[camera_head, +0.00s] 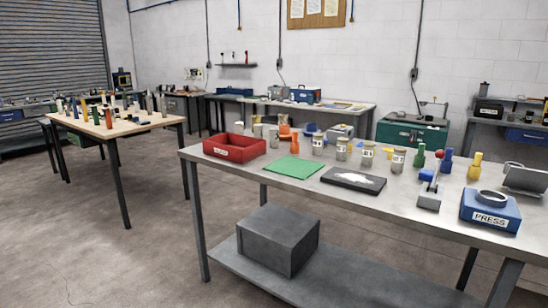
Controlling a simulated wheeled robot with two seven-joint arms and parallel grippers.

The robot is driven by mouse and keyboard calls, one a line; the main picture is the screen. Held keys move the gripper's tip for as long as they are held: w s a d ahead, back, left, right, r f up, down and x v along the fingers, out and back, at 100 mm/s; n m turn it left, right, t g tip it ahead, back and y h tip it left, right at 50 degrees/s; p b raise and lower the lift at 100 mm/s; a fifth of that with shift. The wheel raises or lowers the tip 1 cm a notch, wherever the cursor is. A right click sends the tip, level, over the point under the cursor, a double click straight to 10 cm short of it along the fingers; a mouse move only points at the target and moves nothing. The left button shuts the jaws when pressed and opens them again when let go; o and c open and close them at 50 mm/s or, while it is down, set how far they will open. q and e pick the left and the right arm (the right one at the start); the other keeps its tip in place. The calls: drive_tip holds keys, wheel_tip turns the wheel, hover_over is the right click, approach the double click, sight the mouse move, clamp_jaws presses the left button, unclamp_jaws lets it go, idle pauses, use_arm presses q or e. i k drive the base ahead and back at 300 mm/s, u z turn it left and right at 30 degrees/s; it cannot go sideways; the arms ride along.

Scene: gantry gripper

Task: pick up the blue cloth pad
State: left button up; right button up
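I cannot make out a blue cloth pad with certainty. A flat green pad (294,168) lies on the metal table (405,197), just right of the red bin. A dark flat slab with a white patch (354,180) lies to the right of the green pad. A small blue object (311,128) shows behind the jars, too small and partly hidden to identify. Neither of my grippers is in view.
A red bin (234,153) stands at the table's left end and a blue box marked PRESS (490,213) at its right. Labelled jars (341,149) and coloured pieces line the back. A wooden table (120,127) stands at left; open floor lies in front.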

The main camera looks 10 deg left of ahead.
sight(427, 176)
drive_tip(key=u, duration=0.3)
drive_tip(key=k, duration=0.6)
drive_tip(key=u, duration=1.1)
drive_tip(key=i, duration=1.6)
drive_tip(key=z, duration=1.45)
drive_tip(key=i, duration=0.8)
drive_tip(key=z, duration=0.8)
